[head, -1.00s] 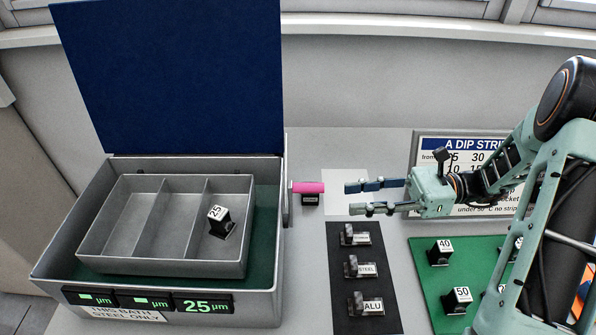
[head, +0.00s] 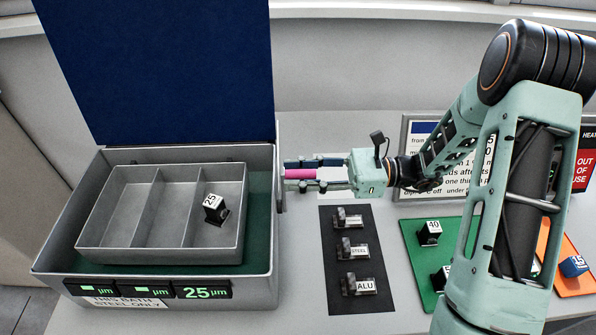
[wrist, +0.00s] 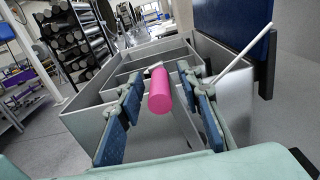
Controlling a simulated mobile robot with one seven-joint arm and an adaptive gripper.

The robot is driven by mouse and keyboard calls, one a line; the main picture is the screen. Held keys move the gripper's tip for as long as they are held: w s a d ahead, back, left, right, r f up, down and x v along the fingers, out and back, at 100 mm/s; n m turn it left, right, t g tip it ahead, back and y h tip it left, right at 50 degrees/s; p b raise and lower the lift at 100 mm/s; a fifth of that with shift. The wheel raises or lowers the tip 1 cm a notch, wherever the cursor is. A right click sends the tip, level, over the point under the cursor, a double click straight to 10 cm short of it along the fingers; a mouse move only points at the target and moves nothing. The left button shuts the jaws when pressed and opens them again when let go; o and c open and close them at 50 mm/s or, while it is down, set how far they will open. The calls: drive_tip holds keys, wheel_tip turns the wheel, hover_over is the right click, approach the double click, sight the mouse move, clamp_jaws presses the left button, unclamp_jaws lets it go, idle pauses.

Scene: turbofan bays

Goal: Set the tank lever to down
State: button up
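The tank (head: 262,262) is a grey open box with a raised blue lid (head: 160,70). Its lever has a pink cylindrical handle (head: 301,173) sticking out sideways from the tank's right wall. My gripper (head: 302,174) is open, with one finger on the far side of the handle and one on the near side. In the wrist view the pink handle (wrist: 160,92) lies between the two blue-padded fingers (wrist: 166,115), with a gap on each side. The lever's mount is mostly hidden by the fingers.
A grey three-part tray (head: 130,255) in the tank holds a block marked 25 (head: 214,208). A black mat (head: 330,295) with labelled pieces lies right of the tank. Further right are a green mat (head: 418,262) with numbered blocks, an orange mat (head: 572,284) and a sign (head: 410,150).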

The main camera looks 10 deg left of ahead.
drive_tip(key=shift+c, duration=0.6)
clamp_jaws()
